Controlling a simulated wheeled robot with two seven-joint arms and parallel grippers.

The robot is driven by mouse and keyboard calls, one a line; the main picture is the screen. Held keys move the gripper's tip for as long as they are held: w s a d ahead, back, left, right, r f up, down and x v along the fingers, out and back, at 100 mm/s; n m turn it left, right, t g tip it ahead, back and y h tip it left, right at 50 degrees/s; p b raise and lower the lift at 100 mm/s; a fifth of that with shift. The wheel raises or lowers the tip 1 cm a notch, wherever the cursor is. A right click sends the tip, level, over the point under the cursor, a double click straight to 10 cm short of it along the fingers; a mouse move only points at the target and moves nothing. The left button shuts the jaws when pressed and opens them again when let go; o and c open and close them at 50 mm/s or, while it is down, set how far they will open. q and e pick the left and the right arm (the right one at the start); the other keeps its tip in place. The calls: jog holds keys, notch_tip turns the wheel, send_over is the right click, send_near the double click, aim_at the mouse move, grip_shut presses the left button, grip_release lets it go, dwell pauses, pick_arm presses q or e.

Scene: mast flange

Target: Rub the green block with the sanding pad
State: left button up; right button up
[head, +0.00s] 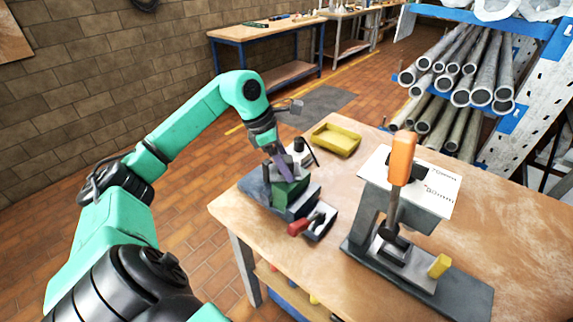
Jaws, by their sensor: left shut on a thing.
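The green block (290,191) sits among the grey parts of a vise-like fixture (262,190) at the left end of the wooden workbench. My left arm reaches in from the left, and my left gripper (280,158) points down just above the block. The gripper and grey parts hide some of the block. My right gripper is not in view.
A red-handled clamp (299,228) lies at the fixture's front. A yellow tray (336,140) stands behind it. A press with an orange handle (402,158) and a white sheet (440,192) fill the bench's middle. A rack of pipes (470,80) stands behind. The bench's right side is clear.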

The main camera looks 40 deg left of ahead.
pick_arm(q)
notch_tip(320, 180, up, 2)
jog(key=shift+w+r+p, duration=0.1)
jog(key=shift+r+p, duration=0.15)
jog(key=shift+p, duration=0.4)
jog(key=shift+d+r+p, duration=0.15)
jog(key=shift+r+p, duration=0.35)
jog(key=shift+r, duration=0.6)
jog(key=shift+r+p, duration=1.4)
jog(key=shift+r, duration=0.3)
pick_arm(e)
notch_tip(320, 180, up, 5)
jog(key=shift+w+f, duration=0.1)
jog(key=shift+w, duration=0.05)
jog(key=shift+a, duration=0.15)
